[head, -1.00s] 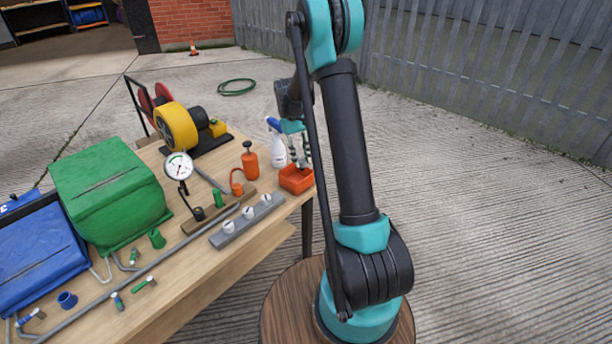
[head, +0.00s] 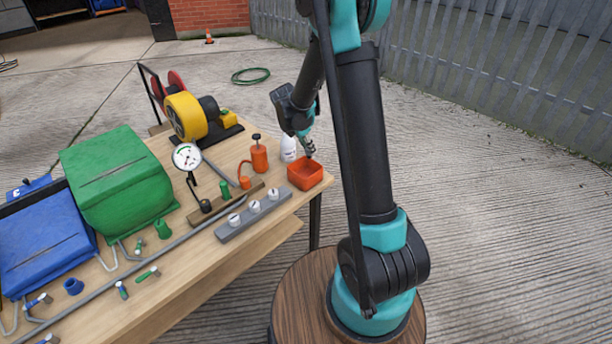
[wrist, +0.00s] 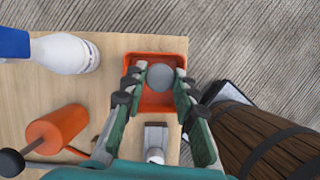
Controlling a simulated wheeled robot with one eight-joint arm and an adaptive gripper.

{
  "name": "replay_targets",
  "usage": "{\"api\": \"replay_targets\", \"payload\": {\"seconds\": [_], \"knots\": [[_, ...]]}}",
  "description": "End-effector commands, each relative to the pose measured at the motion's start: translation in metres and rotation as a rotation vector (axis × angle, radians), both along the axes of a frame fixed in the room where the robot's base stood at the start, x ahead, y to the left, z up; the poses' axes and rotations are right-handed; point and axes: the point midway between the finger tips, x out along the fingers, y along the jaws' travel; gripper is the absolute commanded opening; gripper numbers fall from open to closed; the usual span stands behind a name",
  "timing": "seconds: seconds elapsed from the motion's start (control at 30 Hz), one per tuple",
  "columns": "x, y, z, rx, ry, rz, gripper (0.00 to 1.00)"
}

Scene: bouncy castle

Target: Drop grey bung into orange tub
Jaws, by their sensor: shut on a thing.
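The grey bung (wrist: 160,77) is a round grey piece between the fingertips of my gripper (wrist: 159,76) in the wrist view. The gripper is shut on it. The orange tub (head: 306,173) is a small open square box at the table's far right corner. In the wrist view the tub (wrist: 158,104) lies behind the bung, its floor showing around it. In the head view my gripper (head: 308,149) hangs above the tub's back edge, tilted, and the bung is hard to make out there.
A white spray bottle (head: 289,147) and an orange pump can (head: 259,156) stand left of the tub. A grey block with white knobs (head: 254,207) lies in front. A pressure gauge (head: 187,157) and green box (head: 117,185) stand further left. Right of the tub is open ground.

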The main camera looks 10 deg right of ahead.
Motion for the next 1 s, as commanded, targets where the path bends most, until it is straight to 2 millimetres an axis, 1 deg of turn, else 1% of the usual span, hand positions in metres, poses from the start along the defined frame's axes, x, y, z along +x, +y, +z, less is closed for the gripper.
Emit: {"api": "replay_targets", "payload": {"seconds": [0.3, 0.5, 0.63, 0.9, 0.93, 1.0], "knots": [[0.001, 0.0, -0.034, 0.001, 0.001, -0.002, 0.08], [0.0, 0.0, -0.05, 0.001, 0.0, -0.003, 0.08], [0.0, 0.0, -0.055, 0.001, 0.0, -0.003, 0.08], [0.0, 0.0, -0.055, 0.001, 0.0, -0.003, 0.08], [0.0, 0.0, -0.055, 0.001, 0.0, -0.003, 0.31], [0.0, 0.0, -0.055, 0.001, 0.0, -0.003, 0.4]]}}
